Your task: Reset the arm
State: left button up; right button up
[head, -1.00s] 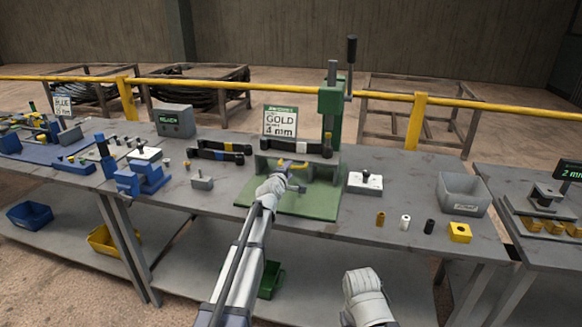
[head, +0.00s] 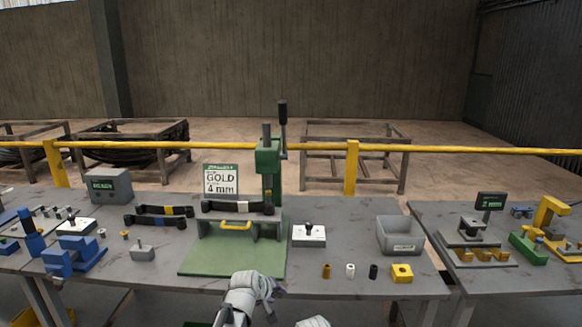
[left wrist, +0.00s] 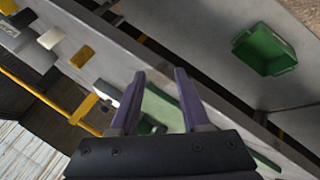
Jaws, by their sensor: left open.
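My left gripper (head: 275,292) is at the bottom middle of the head view, in front of the near edge of the bench. In the left wrist view its two fingers (left wrist: 157,95) stand apart with nothing between them, so it is open and empty. My right arm shows only as a white rounded part at the bottom edge of the head view; its gripper is out of view.
A green press (head: 269,157) with a green base plate (head: 225,262) stands on the grey bench (head: 330,275). A yellow handle (head: 236,225) sits above the plate. A grey bin (head: 400,235) and a yellow block (head: 402,273) are to the right. A green bin (left wrist: 265,48) lies below.

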pick_arm(q)
jog(key=s+f+m+g+y+p, duration=0.1)
jog(key=s+m+g+y+p, duration=0.2)
jog(key=s, duration=2.4)
jog(key=m+g+y, duration=0.1)
jog(key=m+g, duration=0.3)
jog(key=m, duration=0.2)
jog(key=shift+a+m+g+y, duration=0.15)
jog(key=shift+m+g+y, duration=0.15)
jog(key=shift+g+y, duration=0.1)
